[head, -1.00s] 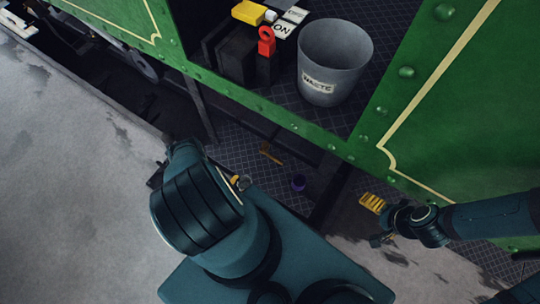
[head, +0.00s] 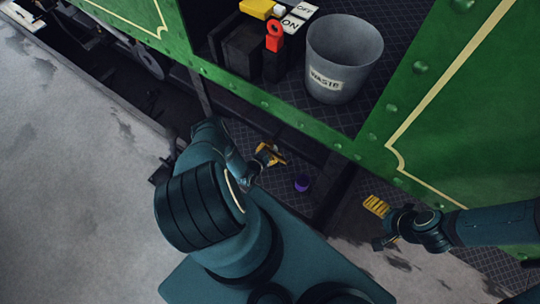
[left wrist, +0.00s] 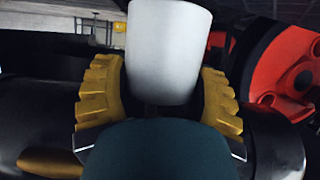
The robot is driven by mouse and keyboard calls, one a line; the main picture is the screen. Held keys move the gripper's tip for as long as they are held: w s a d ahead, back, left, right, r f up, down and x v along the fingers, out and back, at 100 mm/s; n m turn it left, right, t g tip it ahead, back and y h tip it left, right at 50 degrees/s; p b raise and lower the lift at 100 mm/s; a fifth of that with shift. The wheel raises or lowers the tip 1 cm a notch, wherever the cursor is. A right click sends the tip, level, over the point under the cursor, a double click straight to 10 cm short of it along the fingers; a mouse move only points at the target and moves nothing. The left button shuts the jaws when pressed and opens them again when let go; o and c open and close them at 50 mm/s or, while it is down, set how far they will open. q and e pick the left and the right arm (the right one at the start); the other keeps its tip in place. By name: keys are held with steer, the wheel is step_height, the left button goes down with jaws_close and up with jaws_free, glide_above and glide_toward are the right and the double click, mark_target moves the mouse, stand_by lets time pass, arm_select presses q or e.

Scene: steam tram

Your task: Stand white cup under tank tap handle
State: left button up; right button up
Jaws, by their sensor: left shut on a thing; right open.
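The white cup (left wrist: 168,50) is between the yellow ribbed finger pads of my left gripper (left wrist: 160,100) in the left wrist view, and the gripper is shut on it. In the head view my left gripper (head: 263,160) is beside the tram's side below the green edge; the cup is too small to make out there. My right gripper (head: 379,224) is open and empty at the right. A red ring-topped handle (head: 274,38) stands near ON and OFF plates; I cannot tell whether it is the tank tap handle. No tank is clearly recognisable.
A grey WASTE bin (head: 343,65) stands on the tram floor, right of the red handle. A small purple object (head: 302,184) lies below the green edge. A large red wheel-like part (left wrist: 285,75) is right of the cup in the left wrist view. Grey pavement (head: 70,200) is open at the left.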

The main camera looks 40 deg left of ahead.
arm_select(q)
step_height(320, 180, down, 4)
steer(key=shift+s+r+b, duration=0.15)
steer(key=shift+b, duration=0.55)
steer(key=shift+r, duration=0.1)
steer(key=o, duration=1.2)
steer(key=shift+o, duration=0.2)
